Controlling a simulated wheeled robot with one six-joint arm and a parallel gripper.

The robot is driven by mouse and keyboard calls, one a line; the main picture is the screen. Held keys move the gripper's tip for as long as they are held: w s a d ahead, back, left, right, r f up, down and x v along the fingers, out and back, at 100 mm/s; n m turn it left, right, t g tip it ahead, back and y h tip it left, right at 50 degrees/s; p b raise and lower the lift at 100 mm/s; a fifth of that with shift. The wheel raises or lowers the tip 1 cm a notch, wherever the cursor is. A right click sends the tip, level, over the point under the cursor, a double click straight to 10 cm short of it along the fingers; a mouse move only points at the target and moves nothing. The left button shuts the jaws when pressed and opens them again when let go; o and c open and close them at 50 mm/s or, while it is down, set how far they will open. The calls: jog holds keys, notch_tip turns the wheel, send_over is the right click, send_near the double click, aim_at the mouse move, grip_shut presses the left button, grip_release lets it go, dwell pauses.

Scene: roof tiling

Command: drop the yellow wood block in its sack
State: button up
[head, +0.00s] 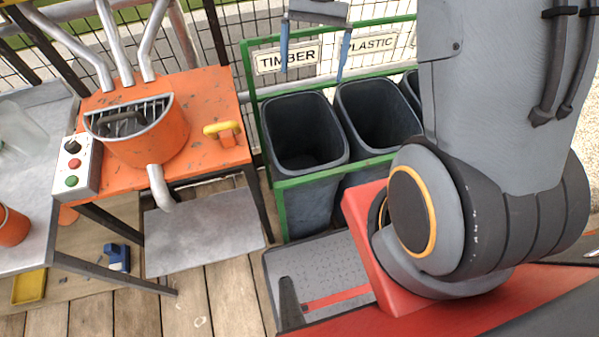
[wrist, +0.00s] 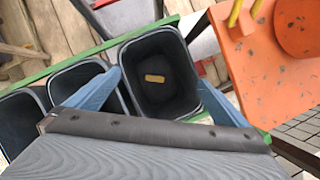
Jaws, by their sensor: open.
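The yellow wood block (wrist: 155,78) lies at the bottom of a dark open sack (wrist: 148,48) in the wrist view. In the head view this sack (head: 303,130) hangs in a green frame under the sign TIMBER (head: 287,57); its inside is dark and the block does not show there. My gripper (head: 312,74) is open and empty above and behind the sack mouth. In the wrist view its two blue fingers (wrist: 157,84) stand wide apart, either side of the mouth, with the block visible between them and well below.
A second dark sack (head: 377,112) stands to the right under the sign PLASTIC (head: 369,43), with a third partly hidden. The green frame (head: 335,168) rims them. At left is an orange machine (head: 150,130) with a yellow handle (head: 222,128). A wire fence stands behind.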

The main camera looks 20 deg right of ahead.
jog(key=b+v, duration=0.1)
jog(key=v, duration=0.5)
dwell(0.3)
jog(key=s+a+n+t+h, duration=0.2)
jog(key=s+n+t, duration=0.3)
jog(key=s, duration=1)
jog(key=shift+s+f+n, duration=0.15)
jog(key=shift+f+n, duration=0.35)
